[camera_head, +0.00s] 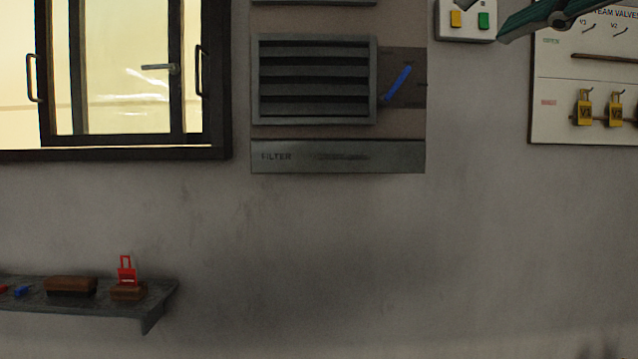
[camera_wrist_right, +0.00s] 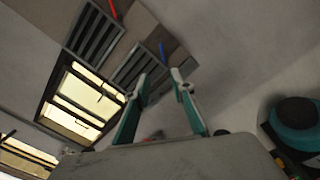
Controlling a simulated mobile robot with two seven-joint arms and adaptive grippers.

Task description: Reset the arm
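My right gripper (camera_wrist_right: 160,80) shows in the right wrist view. Its two teal fingers with pale tips stand apart, with nothing between them. In the head view, a teal and dark part of my right arm or gripper (camera_head: 550,18) enters at the top right edge, in front of the wall and near the valve board. My left gripper is in neither view.
A grey wall holds a louvred filter panel (camera_head: 314,80) with a blue handle (camera_head: 398,84), a dark-framed window (camera_head: 120,152), a button box (camera_head: 466,32) and a valve board (camera_head: 585,90) with yellow tags. A shelf (camera_head: 150,300) at lower left bears a red padlock (camera_head: 127,272). The lower middle is clear.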

